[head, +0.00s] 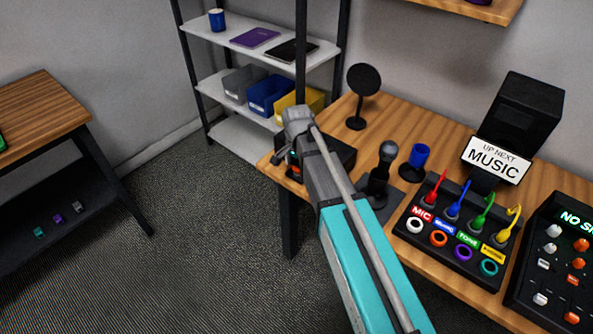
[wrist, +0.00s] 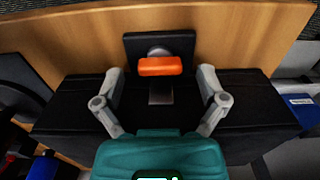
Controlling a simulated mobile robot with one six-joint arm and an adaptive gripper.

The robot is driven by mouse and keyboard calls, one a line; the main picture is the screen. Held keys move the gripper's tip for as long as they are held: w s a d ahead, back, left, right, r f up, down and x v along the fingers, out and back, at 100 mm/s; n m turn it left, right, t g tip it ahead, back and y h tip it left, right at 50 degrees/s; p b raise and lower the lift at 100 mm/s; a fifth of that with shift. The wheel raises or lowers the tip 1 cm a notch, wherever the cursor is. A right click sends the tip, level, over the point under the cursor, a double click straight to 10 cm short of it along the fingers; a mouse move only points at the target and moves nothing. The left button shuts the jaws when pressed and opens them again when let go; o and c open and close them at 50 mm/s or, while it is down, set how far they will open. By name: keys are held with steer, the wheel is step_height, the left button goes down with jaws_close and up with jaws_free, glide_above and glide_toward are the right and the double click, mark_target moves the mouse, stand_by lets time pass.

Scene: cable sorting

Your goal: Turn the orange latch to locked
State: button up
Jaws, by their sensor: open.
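The orange latch (wrist: 160,66) is a short bar lying crosswise in the wrist view. It sits on a round grey hub on a black plate (wrist: 184,45), with a grey metal strip (wrist: 161,92) just below it. My gripper (wrist: 162,74) is open, one finger on each side of the latch, with a visible gap to both of its ends. In the head view my arm covers most of this spot.
A black box (wrist: 75,100) carries the plate on the wooden table (head: 335,118). Shelves with bins (head: 268,94) stand behind.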

steer(key=shift+f, duration=0.2)
steer(key=c, duration=1.2)
